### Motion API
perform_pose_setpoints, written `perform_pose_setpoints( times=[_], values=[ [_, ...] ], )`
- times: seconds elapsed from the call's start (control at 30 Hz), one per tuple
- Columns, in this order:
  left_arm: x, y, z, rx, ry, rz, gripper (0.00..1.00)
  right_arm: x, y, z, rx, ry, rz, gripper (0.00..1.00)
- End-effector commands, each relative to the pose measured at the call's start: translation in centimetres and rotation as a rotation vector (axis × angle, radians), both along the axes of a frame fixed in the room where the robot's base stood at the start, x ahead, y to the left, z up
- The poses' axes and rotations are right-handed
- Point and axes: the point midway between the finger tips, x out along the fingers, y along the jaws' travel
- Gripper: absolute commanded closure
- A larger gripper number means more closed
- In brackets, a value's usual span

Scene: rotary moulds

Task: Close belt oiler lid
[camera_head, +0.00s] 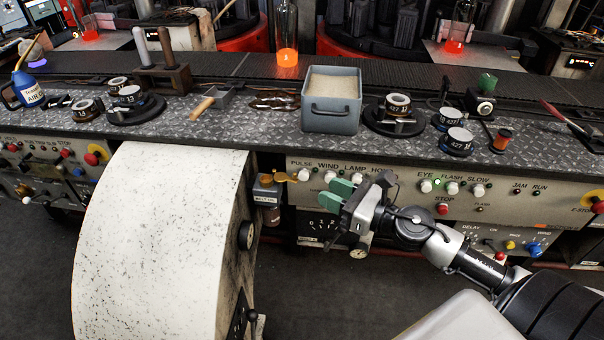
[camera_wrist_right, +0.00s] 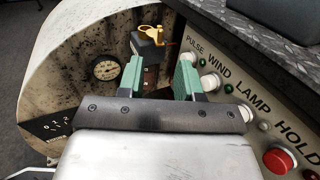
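The belt oiler (camera_head: 267,193) is a small dark box with a "BELT OIL" label, mounted between the white drum and the control panel. Its brass-yellow lid (camera_head: 286,176) sticks out to the right of the box top and looks swung open. In the right wrist view the oiler (camera_wrist_right: 148,50) and the yellow lid (camera_wrist_right: 160,35) show ahead, beyond the fingertips. My right gripper (camera_head: 345,188) has green finger pads, is open and empty, and is to the right of the oiler, apart from it. The pads also show spread in the wrist view (camera_wrist_right: 160,78). My left gripper is not in view.
The big white drum (camera_head: 150,240) is left of the oiler. The control panel (camera_head: 400,205) with knobs and buttons runs close behind my right gripper. Above it, the metal deck (camera_head: 250,120) holds a grey bin (camera_head: 331,118), ring moulds and tools. Dark floor lies open in front.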

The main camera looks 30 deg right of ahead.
Motion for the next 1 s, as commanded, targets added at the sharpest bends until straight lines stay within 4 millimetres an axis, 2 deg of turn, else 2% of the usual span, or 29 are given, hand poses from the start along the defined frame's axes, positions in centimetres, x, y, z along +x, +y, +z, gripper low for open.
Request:
perform_pose_setpoints(
  times=[0.17, 0.5, 0.7, 0.97, 1.0],
  values=[
    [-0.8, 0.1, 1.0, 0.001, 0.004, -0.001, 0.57, 2.4, 1.1, 0.5, 0.001, -0.003, -0.001, 0.65],
    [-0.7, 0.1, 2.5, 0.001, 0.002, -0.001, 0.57, 6.1, 3.0, 0.3, 0.004, -0.001, -0.004, 0.65],
    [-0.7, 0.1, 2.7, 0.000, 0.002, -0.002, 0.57, 6.9, 3.5, 0.1, 0.004, 0.001, -0.003, 0.65],
    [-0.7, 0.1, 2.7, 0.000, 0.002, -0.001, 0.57, 7.0, 3.6, 0.0, 0.003, 0.000, -0.003, 0.65],
    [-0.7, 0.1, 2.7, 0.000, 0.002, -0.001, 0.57, 7.0, 3.6, 0.0, 0.003, 0.000, -0.003, 0.68]
  ],
)
